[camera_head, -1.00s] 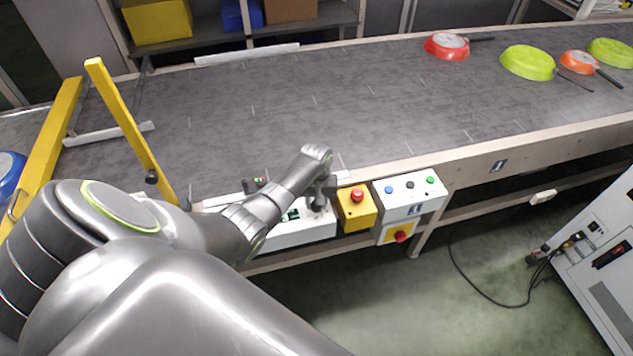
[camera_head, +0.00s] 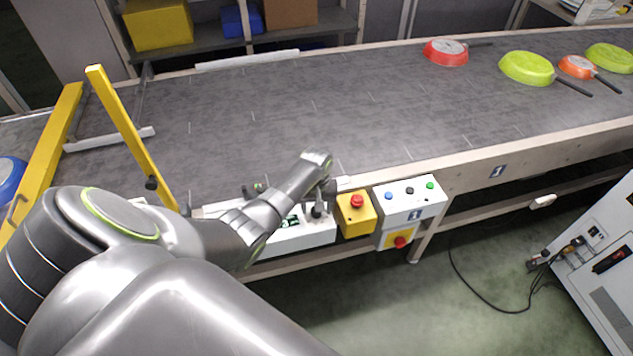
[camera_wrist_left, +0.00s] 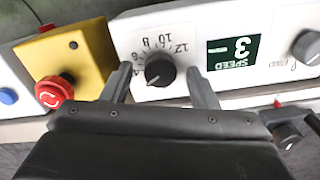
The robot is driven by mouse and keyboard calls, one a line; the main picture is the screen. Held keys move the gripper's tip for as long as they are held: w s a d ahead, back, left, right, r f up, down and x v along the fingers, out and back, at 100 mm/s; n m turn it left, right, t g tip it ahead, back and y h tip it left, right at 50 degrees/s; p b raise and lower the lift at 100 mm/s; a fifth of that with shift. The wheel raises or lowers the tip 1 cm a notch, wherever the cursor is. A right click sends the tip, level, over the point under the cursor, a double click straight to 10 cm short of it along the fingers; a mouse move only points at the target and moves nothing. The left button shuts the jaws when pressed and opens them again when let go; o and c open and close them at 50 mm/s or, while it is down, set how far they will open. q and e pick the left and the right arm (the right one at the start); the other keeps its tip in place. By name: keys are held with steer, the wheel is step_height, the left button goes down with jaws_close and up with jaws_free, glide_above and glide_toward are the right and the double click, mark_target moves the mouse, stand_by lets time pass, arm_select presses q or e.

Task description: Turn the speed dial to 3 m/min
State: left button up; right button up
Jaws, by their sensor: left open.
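The speed dial (camera_wrist_left: 160,70) is a round black knob with a pale pointer line on a white panel, shown upside down in the left wrist view. Printed numbers, including 8, 10 and 12, surround it. The pointer slants to the picture's lower left. My left gripper (camera_wrist_left: 160,84) is open, with one finger on each side of the dial and visible gaps to the knob. In the head view the left gripper (camera_head: 320,202) is over the white control box (camera_head: 312,237), and the dial is largely hidden. My right gripper is not in view.
A yellow box with a red emergency button (camera_head: 357,201) is close beside the gripper. A white box with blue, black and green buttons (camera_head: 410,206) follows on the right. Several pans, including a red one (camera_head: 446,52), lie at the belt's far right. A yellow frame (camera_head: 124,125) stands left.

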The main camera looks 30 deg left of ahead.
arm_select(q)
step_height(320, 180, up, 17)
steer(key=shift+b, duration=0.45)
stand_by(0.5)
